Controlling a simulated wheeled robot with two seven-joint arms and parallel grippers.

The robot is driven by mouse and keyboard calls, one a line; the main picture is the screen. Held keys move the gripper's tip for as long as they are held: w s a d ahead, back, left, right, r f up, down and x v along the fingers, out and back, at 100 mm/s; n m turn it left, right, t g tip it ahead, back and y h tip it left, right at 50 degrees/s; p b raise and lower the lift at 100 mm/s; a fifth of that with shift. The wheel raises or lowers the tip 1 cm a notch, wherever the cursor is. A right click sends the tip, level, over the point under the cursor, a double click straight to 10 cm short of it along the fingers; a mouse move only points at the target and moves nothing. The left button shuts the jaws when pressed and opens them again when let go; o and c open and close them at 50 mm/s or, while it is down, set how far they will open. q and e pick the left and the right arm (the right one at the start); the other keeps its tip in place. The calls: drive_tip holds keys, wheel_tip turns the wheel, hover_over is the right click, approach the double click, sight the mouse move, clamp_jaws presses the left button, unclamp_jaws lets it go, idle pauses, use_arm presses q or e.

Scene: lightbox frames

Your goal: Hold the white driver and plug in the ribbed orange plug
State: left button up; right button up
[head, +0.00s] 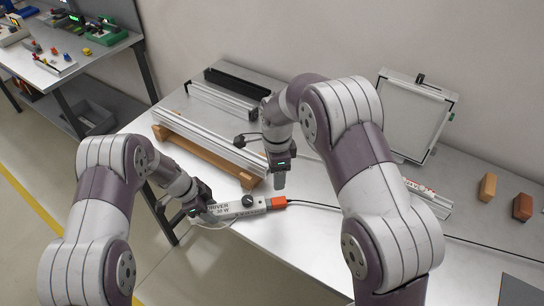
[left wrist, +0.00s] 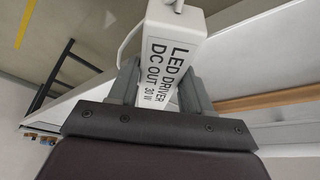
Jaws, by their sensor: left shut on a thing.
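The white driver (head: 232,210) lies near the front edge of the table, its printed label facing up. My left gripper (head: 205,208) is shut on its left end; in the left wrist view the driver (left wrist: 172,55) sits between the two fingers (left wrist: 160,88). The orange plug (head: 279,202) is at the driver's right end, with a black cable running right from it. They look touching, but I cannot tell how deep the plug sits; its ribs are too small to see. My right gripper (head: 279,181) points down just above and behind the plug, apart from it; its finger gap is not clear.
A black round part (head: 247,201) is by the driver's right end. A black connector (head: 240,141) is near my right wrist. A wooden bar with metal rails (head: 205,150) lies behind. A framed white panel (head: 414,115) and two blocks (head: 487,187) (head: 522,206) are at right.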

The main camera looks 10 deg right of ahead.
use_arm(q)
drive_tip(key=o, duration=1.3)
drive_tip(key=shift+r, duration=0.1)
